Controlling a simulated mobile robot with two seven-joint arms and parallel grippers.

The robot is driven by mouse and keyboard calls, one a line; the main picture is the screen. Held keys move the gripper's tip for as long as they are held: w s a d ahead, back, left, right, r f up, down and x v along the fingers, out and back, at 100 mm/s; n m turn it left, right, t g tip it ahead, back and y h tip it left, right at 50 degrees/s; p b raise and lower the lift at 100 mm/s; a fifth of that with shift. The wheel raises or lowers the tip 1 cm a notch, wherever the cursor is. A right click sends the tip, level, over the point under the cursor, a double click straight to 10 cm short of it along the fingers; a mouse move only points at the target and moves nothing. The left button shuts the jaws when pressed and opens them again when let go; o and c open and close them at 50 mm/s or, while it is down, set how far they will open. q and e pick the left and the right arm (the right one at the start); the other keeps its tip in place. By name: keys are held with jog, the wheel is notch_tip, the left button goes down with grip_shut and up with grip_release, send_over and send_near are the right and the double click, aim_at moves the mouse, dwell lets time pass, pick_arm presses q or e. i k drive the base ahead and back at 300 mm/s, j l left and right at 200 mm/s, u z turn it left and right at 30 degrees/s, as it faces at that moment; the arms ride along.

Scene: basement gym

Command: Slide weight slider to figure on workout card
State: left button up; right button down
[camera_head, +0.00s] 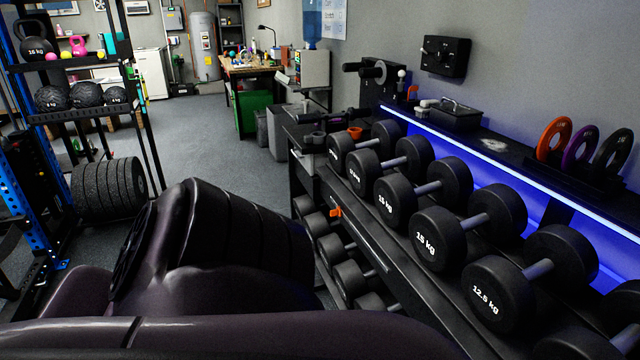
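I cannot make out a weight slider or a workout card with a readable figure in this view. A white printed sheet (326,18) hangs on the back wall, too small to read. A black box with knobs (446,56) is fixed to the right wall; I cannot tell whether it has a slider. Dark, glossy links of my own arm fill the lower left and bottom of the view. Neither gripper shows.
A dumbbell rack (350,236) with several black dumbbells (437,239) fills the right side. Coloured plates (554,140) stand on its top shelf. A blue-framed rack (22,190) with balls and kettlebells stands left. Grey floor (205,135) between them is clear toward a workbench (250,68).

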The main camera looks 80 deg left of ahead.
aim_at(338, 211)
jog(key=u, duration=2.4)
